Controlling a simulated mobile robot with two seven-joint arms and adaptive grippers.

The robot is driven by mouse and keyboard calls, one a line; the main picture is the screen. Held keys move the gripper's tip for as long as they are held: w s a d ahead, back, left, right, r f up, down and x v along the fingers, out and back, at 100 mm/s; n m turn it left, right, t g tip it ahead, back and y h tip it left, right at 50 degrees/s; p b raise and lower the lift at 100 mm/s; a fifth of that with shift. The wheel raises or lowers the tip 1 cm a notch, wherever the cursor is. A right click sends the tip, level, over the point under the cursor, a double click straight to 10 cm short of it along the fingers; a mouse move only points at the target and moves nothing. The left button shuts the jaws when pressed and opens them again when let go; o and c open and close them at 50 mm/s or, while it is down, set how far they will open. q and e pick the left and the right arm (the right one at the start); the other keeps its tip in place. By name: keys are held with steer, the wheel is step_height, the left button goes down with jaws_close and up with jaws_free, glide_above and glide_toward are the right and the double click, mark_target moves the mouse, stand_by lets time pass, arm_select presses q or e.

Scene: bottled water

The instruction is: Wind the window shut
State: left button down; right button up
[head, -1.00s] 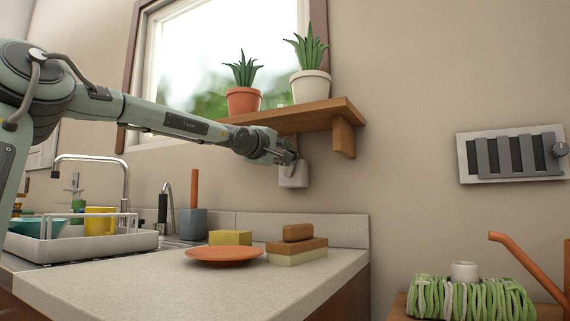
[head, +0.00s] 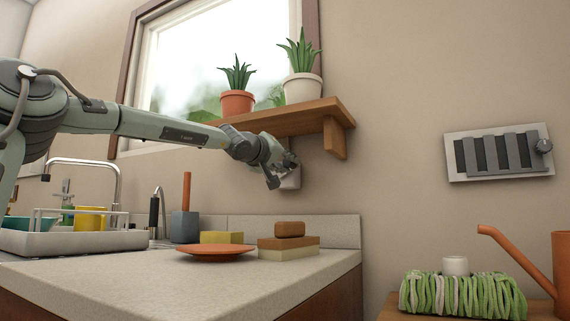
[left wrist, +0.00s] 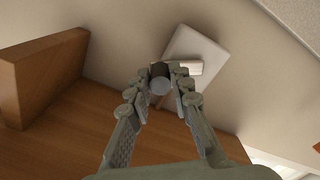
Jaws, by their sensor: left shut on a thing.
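The window (head: 205,62) is at the upper left of the head view, its lower part hidden by the shelf, plants and my arm; I cannot tell how far it is open. A white winder box (head: 291,181) is on the wall under the shelf, partly behind my left gripper (head: 277,172). In the left wrist view the box (left wrist: 204,50) is pale and tilted, with a light crank arm (left wrist: 190,68). My left gripper (left wrist: 160,80) is shut on the dark grey crank knob (left wrist: 160,71), a finger on each side. My right gripper is not in view.
A wooden shelf (head: 300,120) with a bracket (head: 335,138) is close above the gripper, carrying two potted plants (head: 237,103). Below, the counter (head: 200,275) holds an orange plate (head: 217,252) and stacked blocks (head: 289,243). A slatted vent (head: 497,153) is on the right wall.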

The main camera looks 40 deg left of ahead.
arm_select(q)
steer(key=shift+d+f+m, duration=0.1)
steer(key=shift+f+m, duration=0.2)
steer(key=shift+m, duration=0.1)
steer(key=c, duration=1.4)
jaws_free()
steer(key=shift+o, duration=0.2)
steer(key=shift+r, duration=0.1)
steer(key=v, duration=1.2)
